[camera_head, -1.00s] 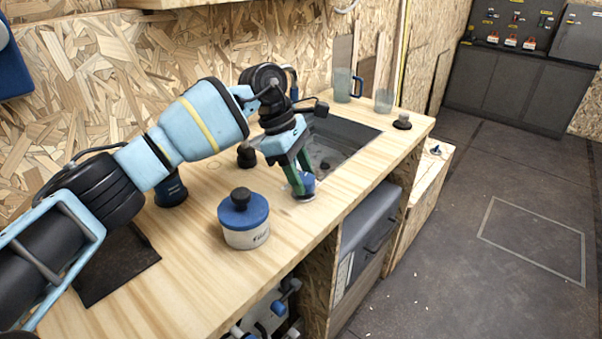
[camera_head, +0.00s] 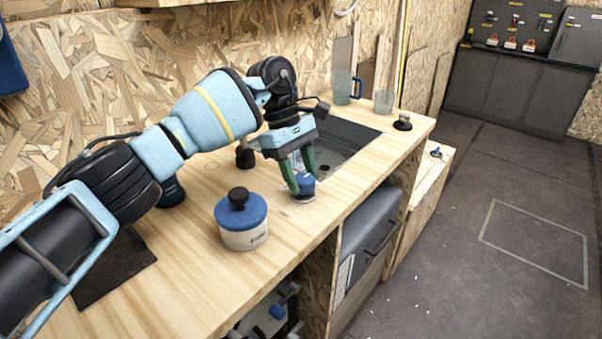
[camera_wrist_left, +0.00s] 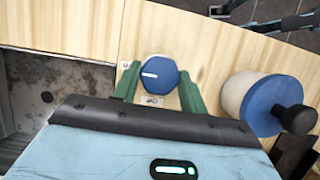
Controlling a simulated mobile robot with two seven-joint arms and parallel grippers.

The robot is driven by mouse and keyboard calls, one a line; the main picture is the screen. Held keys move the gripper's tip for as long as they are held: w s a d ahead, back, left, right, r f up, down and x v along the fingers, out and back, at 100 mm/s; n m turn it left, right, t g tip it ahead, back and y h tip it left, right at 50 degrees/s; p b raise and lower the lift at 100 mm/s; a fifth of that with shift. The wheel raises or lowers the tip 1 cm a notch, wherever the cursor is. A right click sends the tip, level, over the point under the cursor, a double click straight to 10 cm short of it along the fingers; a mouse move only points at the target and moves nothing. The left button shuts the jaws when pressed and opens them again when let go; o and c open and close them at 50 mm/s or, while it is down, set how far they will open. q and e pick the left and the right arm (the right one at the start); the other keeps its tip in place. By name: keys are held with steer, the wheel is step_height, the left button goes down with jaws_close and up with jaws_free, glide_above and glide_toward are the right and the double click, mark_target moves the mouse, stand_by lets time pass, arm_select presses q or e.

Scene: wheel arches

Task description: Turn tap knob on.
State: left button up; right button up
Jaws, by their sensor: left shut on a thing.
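The tap knob (camera_head: 304,183) is a blue knob on a light base, set in the wooden counter in front of the sink. In the left wrist view the blue knob (camera_wrist_left: 158,73) shows a white line on its top, pointing to the left. My left gripper (camera_head: 303,188) reaches down over it with its green fingers, one on each side of the knob. The gripper is shut on the knob. In the left wrist view the fingers (camera_wrist_left: 157,80) flank the knob, and a small label lies on the counter below it. My right gripper is not in view.
A white jar with a blue lid (camera_head: 241,220) stands on the counter (camera_head: 190,265) left of the knob. The sink (camera_head: 345,140) is behind the gripper. Clear cups (camera_head: 383,100) stand at the back. Floor lies open to the right.

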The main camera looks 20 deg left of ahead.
arm_select(q)
steer(key=o, duration=1)
steer(key=shift+c, duration=0.2)
steer(key=v, duration=0.7)
steer(key=shift+r, duration=0.35)
steer(key=shift+a, duration=0.1)
